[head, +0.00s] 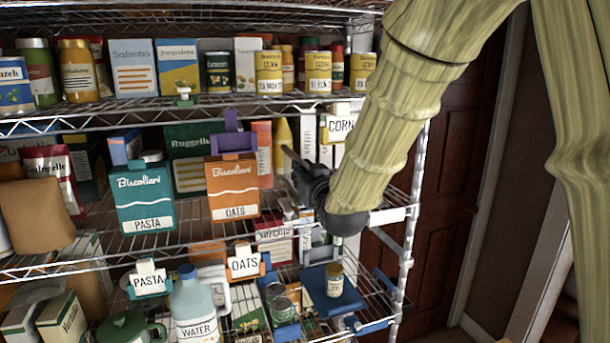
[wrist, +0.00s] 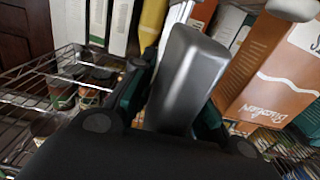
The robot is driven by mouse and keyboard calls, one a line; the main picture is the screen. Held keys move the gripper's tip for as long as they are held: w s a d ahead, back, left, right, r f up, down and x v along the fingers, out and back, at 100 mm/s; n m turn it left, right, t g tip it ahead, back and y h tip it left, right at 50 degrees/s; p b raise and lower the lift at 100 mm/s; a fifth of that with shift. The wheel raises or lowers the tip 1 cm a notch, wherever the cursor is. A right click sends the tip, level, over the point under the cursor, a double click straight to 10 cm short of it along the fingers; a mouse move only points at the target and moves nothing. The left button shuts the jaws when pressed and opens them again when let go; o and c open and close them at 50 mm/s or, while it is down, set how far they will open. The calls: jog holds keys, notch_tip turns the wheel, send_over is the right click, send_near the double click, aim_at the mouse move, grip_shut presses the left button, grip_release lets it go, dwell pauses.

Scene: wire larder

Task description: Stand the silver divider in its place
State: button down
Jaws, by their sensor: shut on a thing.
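The silver divider (wrist: 188,82) is a smooth grey metal piece. It fills the middle of the wrist view, tilted, between the two dark fingers of my gripper (wrist: 172,105), which is shut on it. In the head view my gripper (head: 306,180) is at the right part of the middle shelf, to the right of the orange OATS box (head: 233,188). A thin dark edge sticks out up and left from the gripper there; I cannot tell how much of the divider it is. The divider's lower part is hidden by the gripper.
A teal PASTA box (head: 146,200) stands left of the OATS box. A yellow bottle (head: 282,147) and white upright boxes (head: 306,138) stand behind my gripper. The CORN label (head: 341,126) hangs above right. A shelf post (head: 415,190) bounds the right side. Lower shelf holds a blue tray (head: 318,292).

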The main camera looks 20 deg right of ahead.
jog(key=shift+f+b, duration=1.05)
jog(key=shift+f, duration=0.2)
dwell(0.4)
jog(key=c, duration=1.7)
grip_release()
jog(key=shift+r, duration=0.15)
jog(key=shift+r+p, duration=0.6)
jog(key=shift+r, duration=0.8)
jog(key=o, duration=0.6)
jog(key=shift+c, duration=0.2)
